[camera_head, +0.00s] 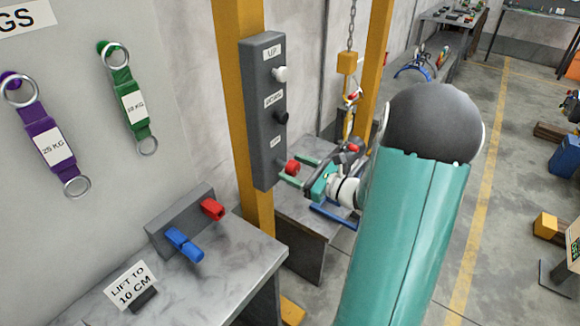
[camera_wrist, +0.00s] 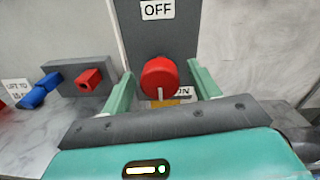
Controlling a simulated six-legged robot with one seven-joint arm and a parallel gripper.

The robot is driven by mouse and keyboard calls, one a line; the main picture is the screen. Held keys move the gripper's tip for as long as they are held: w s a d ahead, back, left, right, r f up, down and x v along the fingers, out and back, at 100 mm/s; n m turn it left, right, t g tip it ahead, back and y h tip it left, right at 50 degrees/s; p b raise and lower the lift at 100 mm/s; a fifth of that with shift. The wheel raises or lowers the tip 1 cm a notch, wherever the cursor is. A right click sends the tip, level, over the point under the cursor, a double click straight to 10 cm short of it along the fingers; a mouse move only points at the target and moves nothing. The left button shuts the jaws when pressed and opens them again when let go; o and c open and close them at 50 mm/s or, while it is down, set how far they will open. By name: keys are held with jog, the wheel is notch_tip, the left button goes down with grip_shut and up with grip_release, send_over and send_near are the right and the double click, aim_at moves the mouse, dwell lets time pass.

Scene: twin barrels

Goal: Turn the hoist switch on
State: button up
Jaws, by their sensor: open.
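The hoist switch is a round red knob (camera_wrist: 160,77) low on a grey control box (camera_head: 267,110); it also shows in the head view (camera_head: 292,167). In the wrist view an OFF label (camera_wrist: 157,9) is above the knob, and a partly hidden ON label (camera_wrist: 184,91) is below it. A white mark on the knob points down. My gripper (camera_wrist: 160,72) is open, with one green finger on each side of the knob. Gaps show between the fingers and the knob in the wrist view. In the head view my gripper (camera_head: 296,169) is at the box's lower end.
The box is on a yellow post (camera_head: 230,65). A bench (camera_head: 225,265) at lower left holds a grey block with blue (camera_head: 184,245) and red (camera_head: 212,209) pieces. A chain with a yellow hoist block (camera_head: 347,62) hangs behind. Open floor (camera_head: 470,200) lies to the right.

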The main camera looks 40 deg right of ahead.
jog(key=shift+x, duration=1)
jog(key=c, duration=1)
jog(key=shift+o, duration=0.2)
jog(key=shift+m, duration=0.5)
jog(key=m, duration=0.3)
jog(key=shift+m, duration=0.4)
jog(key=m, duration=0.4)
jog(key=shift+m, duration=0.3)
jog(key=m, duration=0.4)
jog(key=shift+m, duration=0.3)
jog(key=m, duration=0.4)
jog(key=shift+t, duration=0.3)
jog(key=shift+m, duration=0.3)
